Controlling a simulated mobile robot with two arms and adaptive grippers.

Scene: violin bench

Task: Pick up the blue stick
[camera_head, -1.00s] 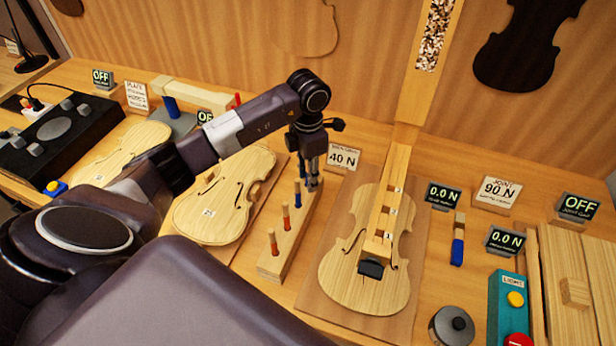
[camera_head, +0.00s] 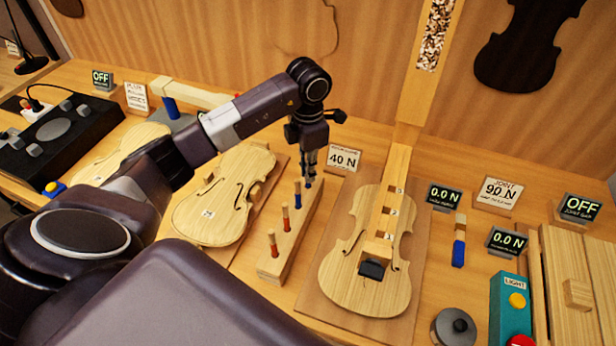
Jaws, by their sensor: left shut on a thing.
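A wooden peg rack (camera_head: 287,246) stands between the two violin plates. It holds two red sticks (camera_head: 286,219) towards its near end and a blue stick (camera_head: 298,196) further back. My left gripper (camera_head: 309,176) is over the rack's far end, pointing down. It is shut on another blue stick (camera_head: 308,183), of which only a small blue part shows just below the fingertips. The fingers hide the rest, and I cannot tell whether its lower end is clear of the rack. My right gripper is out of view.
A violin plate (camera_head: 222,207) lies left of the rack, and another with a wooden bar (camera_head: 365,285) lies right of it. A 40 N sign (camera_head: 343,159) stands close to the gripper's right. My arm spans the left side.

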